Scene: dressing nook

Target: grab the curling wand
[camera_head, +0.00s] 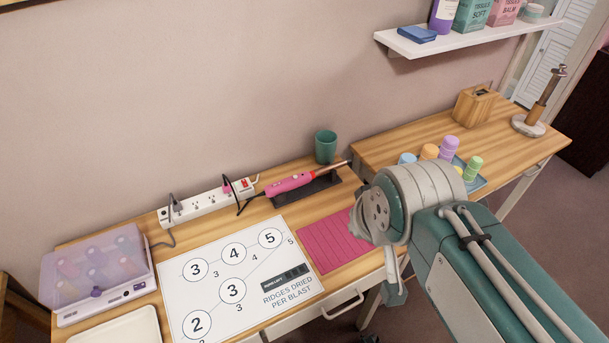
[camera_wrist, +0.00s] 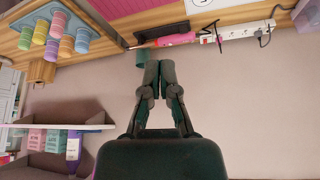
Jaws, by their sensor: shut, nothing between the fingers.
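The curling wand (camera_head: 290,183) has a pink handle and a copper-coloured barrel that points right in the head view. It lies on a dark rest (camera_head: 307,190) at the back of the wooden desk, its cord running left to a power strip. In the wrist view the wand (camera_wrist: 175,39) shows near the top, upside down. My gripper (camera_wrist: 158,64) is shut and empty, its fingertips below the wand in that picture and apart from it. In the head view my arm hides the gripper's fingers.
A green cup (camera_head: 326,147) stands just behind the wand. The white power strip (camera_head: 208,202) is to its left. A pink ridged mat (camera_head: 333,241) and a printed sheet (camera_head: 240,275) lie in front. A white shelf (camera_head: 460,40) overhangs the right desk, which holds pastel rollers (camera_head: 449,147).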

